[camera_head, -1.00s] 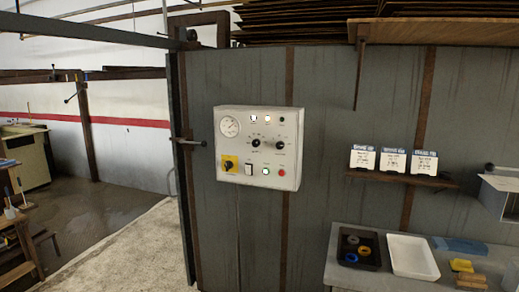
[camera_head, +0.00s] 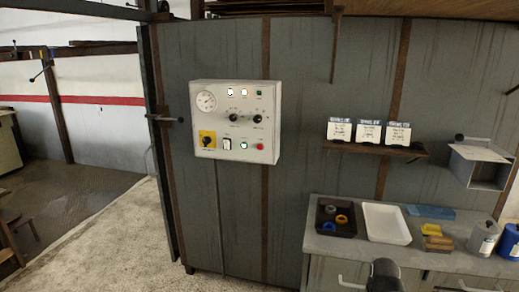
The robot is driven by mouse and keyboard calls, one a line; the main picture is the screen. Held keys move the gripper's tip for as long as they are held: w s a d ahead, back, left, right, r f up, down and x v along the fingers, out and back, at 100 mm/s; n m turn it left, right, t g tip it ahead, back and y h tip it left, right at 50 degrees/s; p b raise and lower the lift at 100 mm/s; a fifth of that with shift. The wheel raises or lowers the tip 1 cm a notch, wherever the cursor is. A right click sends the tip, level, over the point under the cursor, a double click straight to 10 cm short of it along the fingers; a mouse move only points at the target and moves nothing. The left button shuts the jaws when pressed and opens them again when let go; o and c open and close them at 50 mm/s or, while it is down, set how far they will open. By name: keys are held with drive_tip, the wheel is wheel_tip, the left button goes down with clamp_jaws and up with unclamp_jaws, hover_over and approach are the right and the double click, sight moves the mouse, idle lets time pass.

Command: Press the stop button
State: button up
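A white control panel (camera_head: 235,122) hangs on the grey metal wall, left of the picture's middle. A small round red button (camera_head: 260,146) sits at its lower right; its label is too small to read. A white lit button (camera_head: 243,145) is to the left of it, then a rocker switch (camera_head: 227,144) and a black rotary switch on a yellow plate (camera_head: 207,140). A gauge and two black knobs are higher on the panel. A dark rounded part at the bottom edge seems to be mine, but my gripper's fingers do not show.
A grey workbench (camera_head: 320,243) at the right holds a black tray (camera_head: 335,230), a white tray (camera_head: 386,236), a yellow block and bottles. A small shelf (camera_head: 372,148) with white cards is above it. Floor (camera_head: 120,235) before the panel is clear.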

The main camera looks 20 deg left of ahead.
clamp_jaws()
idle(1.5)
